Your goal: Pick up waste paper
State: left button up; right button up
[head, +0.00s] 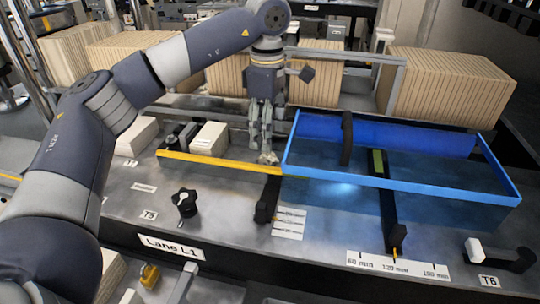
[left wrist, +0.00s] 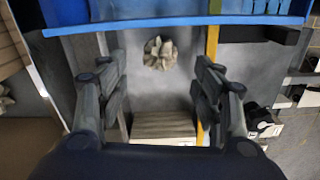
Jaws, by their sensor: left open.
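A crumpled pale ball of waste paper (left wrist: 158,53) lies on the grey surface near the blue frame's edge in the left wrist view. In the head view the paper (head: 268,157) shows only as a small pale patch at my fingertips, mostly hidden by them. My left gripper (head: 262,145) points down just left of the blue frame. In the left wrist view its two fingers (left wrist: 160,85) are spread wide, with the paper beyond and between their tips. Nothing is held. My right gripper is not in view.
A blue-rimmed frame (head: 400,186) stands right of the gripper. A yellow rail (head: 220,163) and pale block (head: 209,138) lie to its left. Stacks of tan board (head: 450,85) line the back. A black knob (head: 185,202) stands in front, with bare deck around it.

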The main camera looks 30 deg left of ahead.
aim_at(269, 159)
pick_arm(q)
jog(key=shift+f, duration=0.45)
notch_tip(269, 159, down, 5)
jog(key=shift+p, duration=1)
jog(key=shift+f, duration=0.35)
jog(key=shift+c, duration=0.5)
jog(key=c, duration=0.7)
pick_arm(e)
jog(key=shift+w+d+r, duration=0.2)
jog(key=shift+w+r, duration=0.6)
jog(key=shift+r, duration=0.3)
